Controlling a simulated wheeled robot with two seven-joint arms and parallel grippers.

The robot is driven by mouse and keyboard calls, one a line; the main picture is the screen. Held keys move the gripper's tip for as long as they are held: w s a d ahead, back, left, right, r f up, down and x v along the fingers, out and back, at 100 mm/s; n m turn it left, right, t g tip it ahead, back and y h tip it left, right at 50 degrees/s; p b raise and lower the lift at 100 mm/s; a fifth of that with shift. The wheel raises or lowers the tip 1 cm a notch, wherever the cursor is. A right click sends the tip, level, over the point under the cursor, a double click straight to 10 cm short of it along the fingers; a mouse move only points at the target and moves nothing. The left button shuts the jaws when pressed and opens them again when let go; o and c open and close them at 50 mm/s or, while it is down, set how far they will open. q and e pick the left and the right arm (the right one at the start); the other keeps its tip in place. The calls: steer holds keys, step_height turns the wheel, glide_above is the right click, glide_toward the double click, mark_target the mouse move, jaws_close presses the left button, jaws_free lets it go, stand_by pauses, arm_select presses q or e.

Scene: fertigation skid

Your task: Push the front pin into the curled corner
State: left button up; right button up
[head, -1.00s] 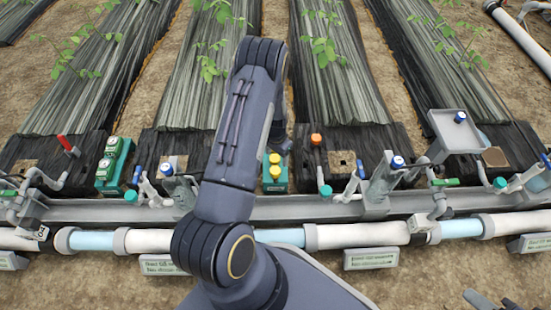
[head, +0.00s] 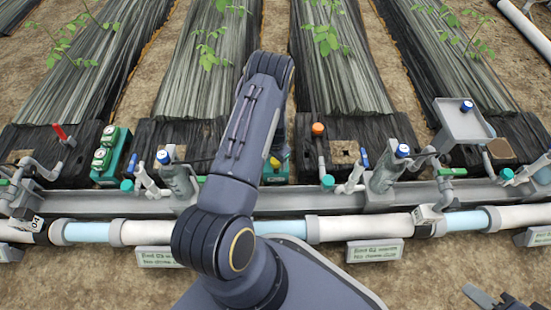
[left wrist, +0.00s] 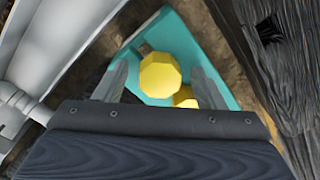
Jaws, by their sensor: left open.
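A teal block with yellow round tops (head: 275,163) stands by the end of a black-covered bed, partly hidden behind my left arm in the head view. In the left wrist view the teal block (left wrist: 145,88) holds a large yellow top (left wrist: 160,75) and a second, partly covered one (left wrist: 185,96). My left gripper (left wrist: 160,86) is open, its fingers on either side of the large yellow top; I cannot tell whether they touch it. My right gripper (head: 496,298) shows only at the bottom edge; its jaw state is unclear. I cannot make out a pin or a curled corner for certain.
A grey rail (head: 335,202) and a white pipe (head: 365,228) run across the front. Several valves rise from the rail, including a blue-capped one (head: 402,151). An orange-topped post (head: 318,129) stands right of the block. A grey tray (head: 460,122) is further right.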

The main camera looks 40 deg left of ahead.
arm_select(q)
steer(key=shift+c, duration=0.3)
steer(key=c, duration=1)
steer(key=shift+r+p, duration=2)
steer(key=shift+r, duration=1.2)
